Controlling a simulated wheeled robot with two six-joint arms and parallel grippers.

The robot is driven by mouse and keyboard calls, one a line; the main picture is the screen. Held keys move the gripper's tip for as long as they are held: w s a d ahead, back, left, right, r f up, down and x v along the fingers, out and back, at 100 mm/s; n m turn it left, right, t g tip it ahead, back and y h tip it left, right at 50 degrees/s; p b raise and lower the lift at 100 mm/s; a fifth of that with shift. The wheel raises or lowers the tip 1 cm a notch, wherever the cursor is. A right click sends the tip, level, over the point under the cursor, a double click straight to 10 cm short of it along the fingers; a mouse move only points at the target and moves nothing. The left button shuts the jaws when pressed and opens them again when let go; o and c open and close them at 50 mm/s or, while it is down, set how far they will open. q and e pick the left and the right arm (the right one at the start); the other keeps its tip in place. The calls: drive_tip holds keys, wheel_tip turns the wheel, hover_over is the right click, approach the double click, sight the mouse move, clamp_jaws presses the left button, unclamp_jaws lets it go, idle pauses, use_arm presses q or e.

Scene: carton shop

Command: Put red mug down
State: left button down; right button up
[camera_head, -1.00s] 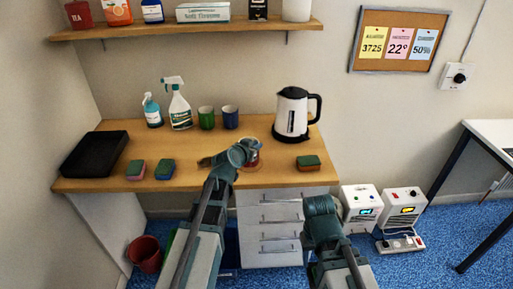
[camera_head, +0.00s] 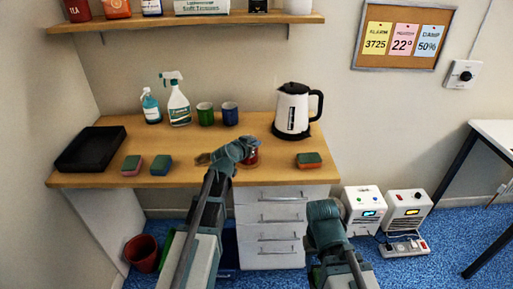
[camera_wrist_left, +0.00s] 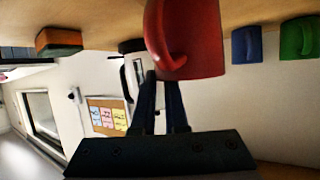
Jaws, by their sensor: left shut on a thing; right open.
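The red mug (camera_head: 252,157) is over the front middle of the wooden desk (camera_head: 215,177), partly hidden behind my left gripper (camera_head: 245,148) in the head view. In the left wrist view, which is turned upside down, the mug (camera_wrist_left: 200,38) shows large, with its handle towards the fingers. My left gripper (camera_wrist_left: 160,78) is shut on the mug at its handle side. The mug looks upright and at or very close to the desk top; I cannot tell whether it touches. My right gripper (camera_head: 323,210) is low in front of the drawers, away from the mug; its fingers are hard to make out.
Green (camera_head: 205,113) and blue (camera_head: 230,113) mugs, spray bottles (camera_head: 179,105) and a kettle (camera_head: 292,110) stand behind. A sponge (camera_head: 309,160) lies to the right, two more (camera_head: 132,165) to the left. A black tray (camera_head: 91,149) is at far left.

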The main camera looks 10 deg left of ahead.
use_arm(q)
drive_tip(key=shift+a+r, duration=0.1)
drive_tip(key=shift+f, duration=0.2)
drive_tip(key=c, duration=0.9)
unclamp_jaws()
drive_tip(key=shift+r, duration=0.1)
drive_tip(key=shift+c, duration=0.2)
drive_tip(key=shift+r, duration=0.1)
drive_tip(key=shift+s+r, duration=0.2)
drive_tip(key=shift+s, duration=0.15)
drive_tip(key=p+v, duration=0.4)
drive_tip(key=v, duration=0.7)
drive_tip(key=shift+s+p, duration=0.15)
drive_tip(key=shift+p, duration=0.25)
